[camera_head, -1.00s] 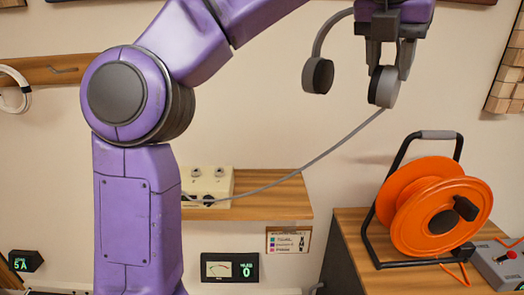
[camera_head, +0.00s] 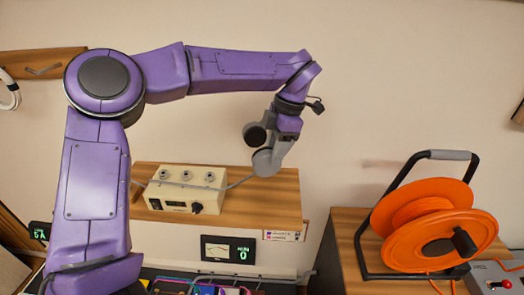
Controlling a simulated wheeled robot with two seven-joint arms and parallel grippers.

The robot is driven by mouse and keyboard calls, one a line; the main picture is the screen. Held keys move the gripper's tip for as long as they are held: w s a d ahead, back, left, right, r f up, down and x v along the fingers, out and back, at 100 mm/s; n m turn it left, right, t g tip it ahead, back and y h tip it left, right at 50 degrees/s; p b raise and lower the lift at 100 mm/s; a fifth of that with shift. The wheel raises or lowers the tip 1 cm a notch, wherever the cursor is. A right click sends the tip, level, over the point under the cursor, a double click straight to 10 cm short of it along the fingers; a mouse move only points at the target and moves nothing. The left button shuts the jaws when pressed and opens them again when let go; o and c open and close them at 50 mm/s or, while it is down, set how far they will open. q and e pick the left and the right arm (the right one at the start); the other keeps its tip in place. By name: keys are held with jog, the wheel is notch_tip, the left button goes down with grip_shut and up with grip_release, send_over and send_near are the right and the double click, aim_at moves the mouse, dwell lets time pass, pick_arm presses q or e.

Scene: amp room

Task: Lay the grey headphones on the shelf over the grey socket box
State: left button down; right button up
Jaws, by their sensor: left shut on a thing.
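The grey headphones hang from my left gripper (camera_head: 281,142), which is shut on them above the right part of the wooden shelf (camera_head: 275,198). A dark ear cup (camera_head: 255,135) and a lighter grey ear cup (camera_head: 265,162) show; the headband is mostly hidden by the gripper. The lower cup appears close to the shelf, but I cannot tell whether it touches. A grey cord runs left from the headphones across a cream box (camera_head: 186,189) with knobs on the shelf. I cannot make out a grey socket box for certain. My right gripper is not in view.
An orange cable reel (camera_head: 430,225) with a black frame stands on a wooden cabinet at right. A grey box with a red switch (camera_head: 497,279) is beside it. A meter panel (camera_head: 229,249) is below the shelf. The shelf's right end is bare.

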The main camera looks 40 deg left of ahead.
pick_arm(q)
jog(key=c, duration=1.9)
grip_release()
jog(key=s+f+m+y+p, duration=0.1)
jog(key=s+f, duration=0.1)
jog(key=s+f+m+y+p, duration=0.1)
jog(key=s+f+m, duration=0.1)
jog(key=shift+s+a+f+m+g+y, duration=0.1)
jog(key=shift+s+f+m+g+y, duration=0.2)
jog(key=shift+s+y, duration=0.1)
jog(key=shift+o, duration=0.2)
jog(key=shift+a+f+b, duration=0.1)
jog(key=shift+f+b, duration=2.95)
jog(key=shift+f, duration=1.2)
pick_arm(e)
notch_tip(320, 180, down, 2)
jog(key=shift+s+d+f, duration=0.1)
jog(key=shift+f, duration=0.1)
pick_arm(q)
jog(key=o, duration=1.3)
